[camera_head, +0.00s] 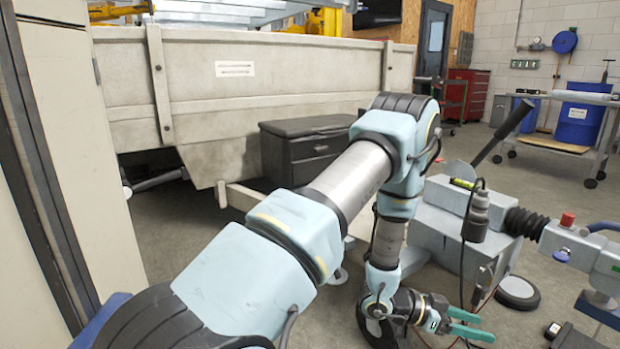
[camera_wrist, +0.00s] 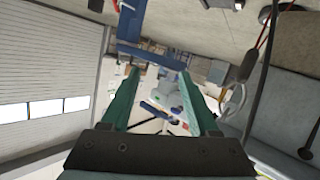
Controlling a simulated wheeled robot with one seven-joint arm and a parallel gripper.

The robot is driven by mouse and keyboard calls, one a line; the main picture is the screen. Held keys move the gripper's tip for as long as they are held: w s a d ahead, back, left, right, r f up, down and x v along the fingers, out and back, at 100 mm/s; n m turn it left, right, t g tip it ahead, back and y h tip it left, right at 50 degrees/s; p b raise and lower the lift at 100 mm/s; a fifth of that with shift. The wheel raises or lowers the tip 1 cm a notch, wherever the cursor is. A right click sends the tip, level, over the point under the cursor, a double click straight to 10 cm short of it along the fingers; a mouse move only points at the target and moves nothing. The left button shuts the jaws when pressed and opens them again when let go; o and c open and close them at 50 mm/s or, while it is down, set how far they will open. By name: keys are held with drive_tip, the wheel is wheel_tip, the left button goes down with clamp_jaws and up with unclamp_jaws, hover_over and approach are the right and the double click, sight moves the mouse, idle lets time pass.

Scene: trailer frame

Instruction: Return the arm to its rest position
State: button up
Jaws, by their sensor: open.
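My arm reaches from the lower left of the head view, bends at an elbow near the middle and comes down to the wrist. My gripper (camera_head: 478,325) is at the lower right of the head view, with two green fingers pointing right. In the wrist view my gripper (camera_wrist: 160,85) shows both green fingers spread apart with nothing between them. The gripper is open and empty. It is below and in front of the grey trailer hitch (camera_head: 440,225), apart from it as far as I can tell.
The trailer wall (camera_head: 240,85) stands behind, with a dark box (camera_head: 305,150) before it. A black plug with cable (camera_head: 475,215) hangs near the gripper. A coupling with a red knob (camera_head: 567,220) is at right. A cart (camera_head: 560,145) stands at back right. Open floor lies between.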

drive_tip(key=w+a+r+n+t+y, duration=0.4)
drive_tip(key=w+a+t, duration=0.2)
drive_tip(key=w+a, duration=0.45)
drive_tip(key=w+a+r+n+t+y, duration=0.1)
drive_tip(key=w+a+r+n+y, duration=0.15)
drive_tip(key=a, duration=0.35)
drive_tip(key=w+a+r+n+t+y, duration=0.1)
drive_tip(key=w+a+r+y, duration=0.25)
drive_tip(key=a, duration=0.25)
drive_tip(key=s+a+r+n+g+y, duration=0.1)
drive_tip(key=s+a+r+n+y, duration=0.1)
drive_tip(key=a, duration=0.5)
drive_tip(key=s+a+r+n+y, duration=0.2)
drive_tip(key=a+n, duration=0.1)
drive_tip(key=a, duration=0.3)
drive_tip(key=s+a+r+n+g, duration=0.35)
drive_tip(key=s+a, duration=0.25)
drive_tip(key=s, duration=0.4)
wheel_tip(320, 180, up, 38)
drive_tip(key=s+p, duration=0.1)
drive_tip(key=p, duration=3.6)
drive_tip(key=shift+a+f+p, duration=0.15)
drive_tip(key=shift+a+p, duration=0.05)
drive_tip(key=shift+p, duration=0.2)
